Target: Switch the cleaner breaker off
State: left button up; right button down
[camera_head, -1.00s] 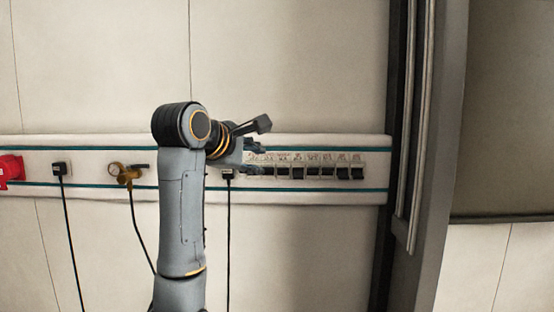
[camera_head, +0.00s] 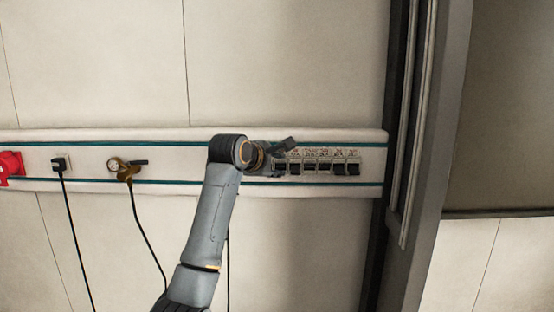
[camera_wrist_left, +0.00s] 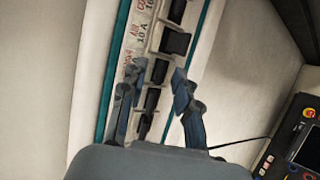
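A row of black breakers (camera_head: 325,167) with small labels above sits in the white wall rail. The labels are too small in the head view to tell which is the cleaner breaker. My left gripper (camera_head: 288,158) is at the left end of the visible row and hides the breakers behind it. In the left wrist view, its two fingers (camera_wrist_left: 154,78) are apart, with the dark breaker toggles (camera_wrist_left: 158,72) showing between them and nothing held. Parts of labels such as "10 A" show there; the cleaner label is not readable. My right gripper is not in view.
The rail (camera_head: 90,165) also carries a red socket (camera_head: 11,163), a black plug (camera_head: 60,164) with a cable, and a brass valve (camera_head: 124,169) with a hose. A dark metal post (camera_head: 430,150) stands right of the breakers. A dark panel with a red button (camera_wrist_left: 308,113) shows in the wrist view.

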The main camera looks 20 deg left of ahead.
pick_arm(q)
grip_shut()
jog(key=shift+f, duration=0.1)
jog(key=shift+f+b, duration=0.25)
jog(key=shift+b, duration=0.35)
notch_tip(320, 180, down, 4)
jog(key=m+t+b, duration=0.1)
jog(key=t+b, duration=0.2)
jog(key=b, duration=0.4)
jog(key=m+t+b, duration=0.2)
jog(key=t+b, duration=0.2)
jog(key=b, duration=0.2)
jog(key=shift+s+r+t+h+b, duration=0.1)
jog(key=shift+r+t+h+b, duration=0.1)
jog(key=shift+t+h+b, duration=0.15)
jog(key=shift+m+t+h+b, duration=0.4)
jog(key=shift+t+b, duration=0.15)
jog(key=shift+b, duration=0.55)
